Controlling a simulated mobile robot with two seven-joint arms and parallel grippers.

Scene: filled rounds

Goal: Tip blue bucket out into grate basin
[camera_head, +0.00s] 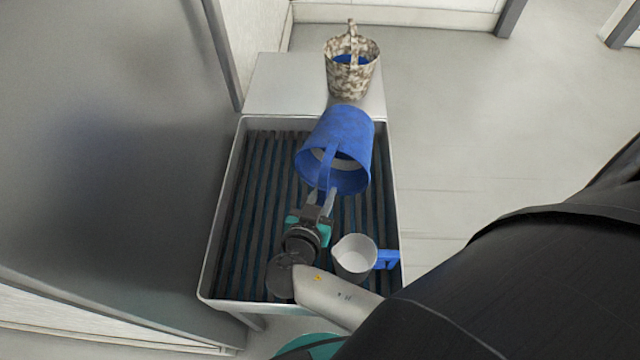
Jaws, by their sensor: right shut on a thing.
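The blue bucket (345,130) is tipped on its side above the grate basin, its mouth facing me and its base pointing away. A pale grey band shows inside the mouth; I cannot tell whether any liquid is in it. My right gripper (322,200) is shut on the bucket's handle, which spans the mouth. The grate basin (220,245) has a pale rim and dark parallel bars, with a bluish tint between them. The bucket hides part of the basin's far end, and my right arm covers part of its near end. My left gripper is not in view.
A white jug (354,262) with a blue handle stands in the basin's near right corner, close to my right wrist. A mottled bucket (352,75) with blue inside stands on a pale ledge (285,85) behind the basin. A grey panel (110,150) rises at left. Open floor lies right.

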